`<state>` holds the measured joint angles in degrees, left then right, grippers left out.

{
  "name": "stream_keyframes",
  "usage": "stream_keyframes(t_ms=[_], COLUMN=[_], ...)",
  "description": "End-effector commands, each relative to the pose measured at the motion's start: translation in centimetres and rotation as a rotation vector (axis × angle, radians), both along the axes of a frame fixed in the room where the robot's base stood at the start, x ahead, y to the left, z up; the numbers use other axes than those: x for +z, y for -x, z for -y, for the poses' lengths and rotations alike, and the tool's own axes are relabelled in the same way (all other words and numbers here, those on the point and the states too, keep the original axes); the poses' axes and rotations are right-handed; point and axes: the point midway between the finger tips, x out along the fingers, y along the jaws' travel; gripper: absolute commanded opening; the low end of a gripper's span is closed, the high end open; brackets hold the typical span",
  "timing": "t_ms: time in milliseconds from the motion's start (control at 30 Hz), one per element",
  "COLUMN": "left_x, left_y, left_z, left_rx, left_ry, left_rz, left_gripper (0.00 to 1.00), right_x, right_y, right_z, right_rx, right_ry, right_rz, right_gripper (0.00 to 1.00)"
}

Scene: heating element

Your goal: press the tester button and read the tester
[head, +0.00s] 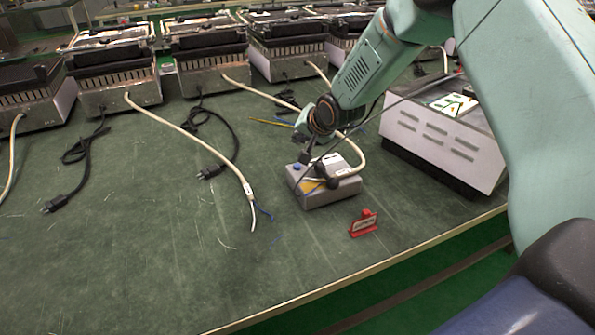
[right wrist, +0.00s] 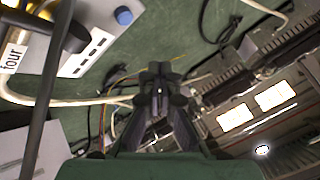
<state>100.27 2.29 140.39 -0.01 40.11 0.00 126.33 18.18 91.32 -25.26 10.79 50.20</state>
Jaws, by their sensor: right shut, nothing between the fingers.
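The tester, a grey box (head: 345,190) with a white top part and a yellow patch, sits on the green bench near its front edge. A blue button (head: 297,167) is on its left side; it also shows in the right wrist view (right wrist: 124,15). My right gripper (head: 305,158) is shut and empty, just above and beside the button in the head view. In the right wrist view the closed fingers (right wrist: 160,75) are apart from the button. No readout is legible. My left gripper is out of view.
A red labelled piece (head: 363,224) lies in front of the tester. A white slotted unit (head: 440,145) stands to the right. Several heating units (head: 120,90) line the back, with cables and black plugs (head: 50,205) on the bench. The front left bench is mostly clear.

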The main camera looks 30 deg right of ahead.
Motion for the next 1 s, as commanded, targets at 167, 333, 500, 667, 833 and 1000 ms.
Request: stream_keyframes(t_ms=[167,333,500,667,833,1000], left_x=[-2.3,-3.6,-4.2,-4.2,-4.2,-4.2], left_y=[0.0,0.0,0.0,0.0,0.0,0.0], left_z=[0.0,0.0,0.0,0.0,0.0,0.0], left_rx=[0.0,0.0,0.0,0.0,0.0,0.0], left_ry=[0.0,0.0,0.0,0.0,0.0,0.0], left_rz=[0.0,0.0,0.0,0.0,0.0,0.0], left_gripper=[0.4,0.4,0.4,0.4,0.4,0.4], right_x=[-2.3,-4.1,-5.3,-5.5,-5.4,-5.4], right_y=[0.0,0.0,0.0,0.0,0.0,0.0], right_z=[0.0,0.0,0.0,0.0,0.0,0.0], right_rx=[0.0,0.0,-0.001,0.0,0.0,-0.001], right_ry=[0.0,0.0,0.0,0.0,0.0,0.0], right_rz=[0.0,-0.001,0.001,0.001,0.001,0.001], right_gripper=[0.0,0.0,0.0,0.0,0.0,0.0])
